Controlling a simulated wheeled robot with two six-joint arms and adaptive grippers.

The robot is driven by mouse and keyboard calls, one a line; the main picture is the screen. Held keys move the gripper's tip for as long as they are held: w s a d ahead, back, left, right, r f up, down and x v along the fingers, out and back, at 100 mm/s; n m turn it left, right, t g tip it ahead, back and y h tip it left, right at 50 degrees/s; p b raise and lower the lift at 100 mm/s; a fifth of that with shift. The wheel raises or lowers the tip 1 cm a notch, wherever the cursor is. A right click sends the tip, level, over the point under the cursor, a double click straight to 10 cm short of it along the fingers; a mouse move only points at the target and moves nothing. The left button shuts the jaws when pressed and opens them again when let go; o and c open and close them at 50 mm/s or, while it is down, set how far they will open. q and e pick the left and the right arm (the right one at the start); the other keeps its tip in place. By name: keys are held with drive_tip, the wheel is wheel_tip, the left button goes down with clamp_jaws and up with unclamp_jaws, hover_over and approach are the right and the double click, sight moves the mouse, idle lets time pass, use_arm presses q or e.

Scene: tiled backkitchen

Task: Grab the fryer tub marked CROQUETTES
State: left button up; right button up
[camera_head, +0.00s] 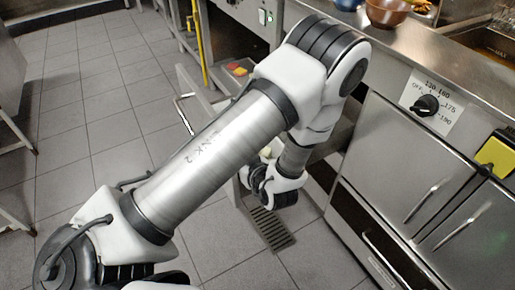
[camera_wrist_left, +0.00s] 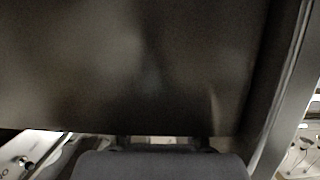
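No tub with a readable CROQUETTES label shows in either view. My left arm crosses the middle of the head view, and its wrist and left gripper (camera_head: 268,183) hang low beside the steel counter front, partly behind the arm. The fingers are too small and covered to tell whether they are open or shut. In the left wrist view a dark, smooth surface (camera_wrist_left: 130,70) fills most of the picture at close range; I cannot tell what it is. My right gripper is not in view.
A steel counter (camera_head: 475,75) with cabinet doors runs along the right. A dial panel (camera_head: 427,105) and a yellow item (camera_head: 494,156) are on its front. A brown bowl (camera_head: 386,12) stands on top. A floor grate (camera_head: 270,229) lies below the wrist. Tiled floor at left is clear.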

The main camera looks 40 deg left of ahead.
use_arm(q)
clamp_jaws()
